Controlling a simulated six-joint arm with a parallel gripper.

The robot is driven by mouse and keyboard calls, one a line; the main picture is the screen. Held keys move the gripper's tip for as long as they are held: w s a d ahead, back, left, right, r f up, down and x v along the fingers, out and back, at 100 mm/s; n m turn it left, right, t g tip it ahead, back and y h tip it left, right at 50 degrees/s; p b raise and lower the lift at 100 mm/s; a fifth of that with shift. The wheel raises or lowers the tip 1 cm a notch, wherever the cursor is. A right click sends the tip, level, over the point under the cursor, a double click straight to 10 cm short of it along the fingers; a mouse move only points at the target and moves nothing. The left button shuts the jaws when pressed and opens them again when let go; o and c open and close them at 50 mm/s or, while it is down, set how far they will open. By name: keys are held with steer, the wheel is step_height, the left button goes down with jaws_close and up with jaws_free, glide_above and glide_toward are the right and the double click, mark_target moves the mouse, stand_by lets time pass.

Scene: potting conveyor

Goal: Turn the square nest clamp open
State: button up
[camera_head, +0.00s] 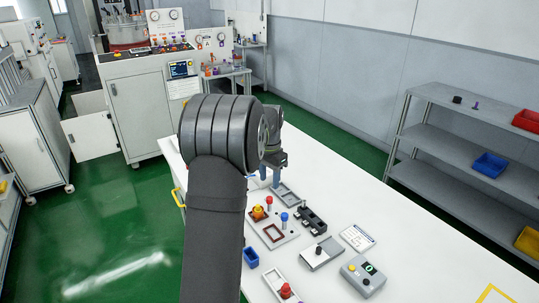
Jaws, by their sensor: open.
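A light fixture plate (287,238) lies on the white bench, right of my arm. It carries a dark red square outline (272,233), which looks like the square nest, and an orange round part (258,212). A red-topped post (269,200) and a blue-topped post (284,217) stand upright on it; I cannot tell which is the square nest's clamp. My gripper (270,180) is open and points down beyond the plate, near a grey tray, apart from the posts. My arm hides the plate's left side.
The grey tray (295,201), a black block row (312,220), a plate with a black knob (333,248), a button box (364,276), a blue bin (251,257) and a red-knobbed holder (286,292) surround the fixture. The bench's right side (430,260) is mostly clear.

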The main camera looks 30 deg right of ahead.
mark_target(270, 198)
step_height(270, 198, up, 10)
stand_by(0.3)
steer(key=shift+f, duration=0.15)
step_height(270, 198, down, 17)
steer(key=shift+f, duration=0.2)
stand_by(0.7)
steer(key=shift+r, duration=0.1)
